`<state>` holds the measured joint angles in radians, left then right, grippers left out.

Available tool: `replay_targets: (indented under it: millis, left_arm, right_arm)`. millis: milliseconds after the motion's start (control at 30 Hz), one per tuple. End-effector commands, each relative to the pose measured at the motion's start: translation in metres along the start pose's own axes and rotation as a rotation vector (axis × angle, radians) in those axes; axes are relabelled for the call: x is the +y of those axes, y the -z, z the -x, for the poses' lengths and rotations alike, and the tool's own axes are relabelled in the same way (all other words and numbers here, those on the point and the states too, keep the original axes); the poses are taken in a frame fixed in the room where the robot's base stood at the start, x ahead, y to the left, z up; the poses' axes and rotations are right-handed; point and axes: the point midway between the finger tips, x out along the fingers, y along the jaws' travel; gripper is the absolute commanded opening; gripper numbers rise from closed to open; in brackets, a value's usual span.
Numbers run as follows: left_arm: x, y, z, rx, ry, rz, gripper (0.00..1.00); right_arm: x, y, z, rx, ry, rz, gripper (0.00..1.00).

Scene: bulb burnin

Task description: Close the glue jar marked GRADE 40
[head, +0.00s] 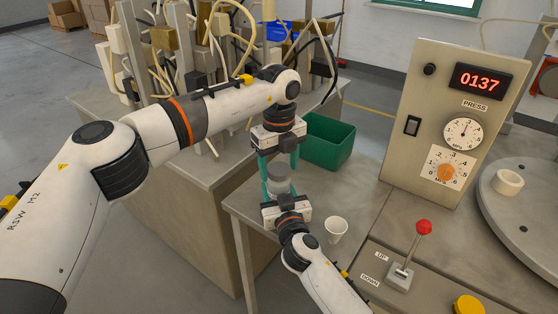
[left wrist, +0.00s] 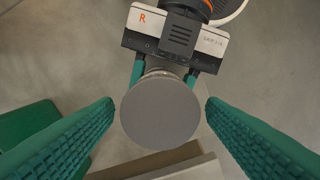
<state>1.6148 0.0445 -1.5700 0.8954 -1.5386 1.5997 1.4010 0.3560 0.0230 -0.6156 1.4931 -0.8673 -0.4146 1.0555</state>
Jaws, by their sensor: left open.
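A jar (head: 279,187) with a grey round lid (head: 278,169) on top stands upright near the table's left corner. Its marking cannot be read. In the left wrist view the lid (left wrist: 160,112) is a plain grey disc in the middle, hiding most of the jar below. My left gripper (head: 279,174) points down from above, open, its green fingers either side of the lid with gaps. My right gripper (head: 281,196) reaches in from the near side, its fingers along both sides of the jar, seemingly shut on it; their tips are hidden under the lid.
A white cup (head: 336,230) stands right of my right gripper. A green bin (head: 327,142) is behind. The press panel (head: 455,120), a red-knobbed lever (head: 410,255) and a round plate (head: 525,205) with a pale ring (head: 508,182) are to the right.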

Motion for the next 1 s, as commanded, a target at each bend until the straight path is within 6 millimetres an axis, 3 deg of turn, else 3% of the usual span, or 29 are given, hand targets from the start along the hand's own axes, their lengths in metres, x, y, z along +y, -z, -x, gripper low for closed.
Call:
replay_targets:
  millis: [67, 300, 467, 567, 1000]
  left_arm:
    - [-0.0001, 0.0001, 0.0, 0.0, 0.0, 0.0, 0.61]
    - [-0.0001, 0.0001, 0.0002, 0.0, 0.0, 0.0, 0.21]
    - [-0.0002, 0.0001, 0.0002, 0.0, 0.0, -0.017, 0.2]
    - [-0.0002, 0.0001, 0.0002, 0.0, 0.0, -0.119, 0.2]
    - [-0.0004, 0.0004, -0.0004, -0.001, 0.0, -1.107, 0.2]
  right_arm:
    - [0.0, 0.0001, 0.0, 0.0, 0.0, 0.0, 0.0]
    - [0.0, 0.0002, 0.0, 0.0, 0.0, 0.0, 0.0]
    - [-0.0001, 0.0002, 0.0, 0.0, 0.0, 0.0, 0.0]
    - [-0.0001, 0.0002, 0.0, 0.0, 0.0, 0.0, 0.0]
    - [-0.0001, 0.0003, 0.0001, 0.001, 0.0, 0.0, 0.0]
